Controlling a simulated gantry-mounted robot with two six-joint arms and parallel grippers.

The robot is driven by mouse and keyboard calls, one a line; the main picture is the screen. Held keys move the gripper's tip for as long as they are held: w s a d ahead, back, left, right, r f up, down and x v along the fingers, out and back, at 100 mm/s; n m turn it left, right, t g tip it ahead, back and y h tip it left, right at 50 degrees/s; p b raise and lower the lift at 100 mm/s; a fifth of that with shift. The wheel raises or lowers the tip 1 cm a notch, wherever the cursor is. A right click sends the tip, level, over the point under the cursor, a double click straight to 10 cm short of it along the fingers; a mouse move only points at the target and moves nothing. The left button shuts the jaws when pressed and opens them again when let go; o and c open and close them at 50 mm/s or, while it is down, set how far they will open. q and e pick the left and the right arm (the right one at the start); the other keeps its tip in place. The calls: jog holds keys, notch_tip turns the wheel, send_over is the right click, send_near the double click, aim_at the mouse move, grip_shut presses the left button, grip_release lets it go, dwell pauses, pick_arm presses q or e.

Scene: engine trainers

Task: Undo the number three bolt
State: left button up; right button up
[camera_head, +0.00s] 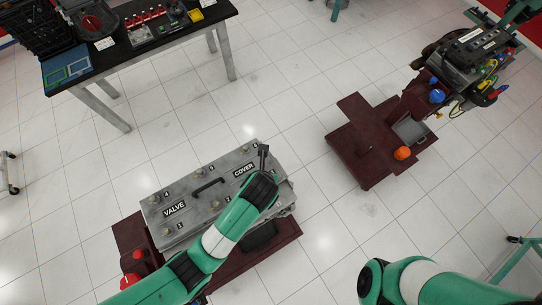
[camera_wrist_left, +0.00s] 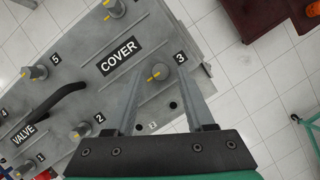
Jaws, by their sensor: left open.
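The engine's grey valve cover (camera_head: 212,194) carries several numbered bolts around a black handle. The number three bolt (camera_wrist_left: 156,74), a grey head with a yellow mark, shows in the left wrist view beside the printed "3". My left gripper (camera_wrist_left: 160,80) is open, with one finger on each side of that bolt in the picture; I cannot tell whether they touch it. In the head view my left gripper (camera_head: 264,155) is at the cover's right end, and my arm hides the number three bolt. My right gripper is out of view.
The number two bolt (camera_wrist_left: 82,130) and number five bolt (camera_wrist_left: 36,72) stand on the cover. A dark red stand (camera_head: 368,142) with a tray (camera_head: 410,130) is at the right. A black workbench (camera_head: 140,47) is at upper left. Open tiled floor lies between.

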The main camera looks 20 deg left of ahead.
pick_arm(q)
jog(key=shift+w+f, duration=0.15)
jog(key=shift+f, duration=0.3)
grip_shut()
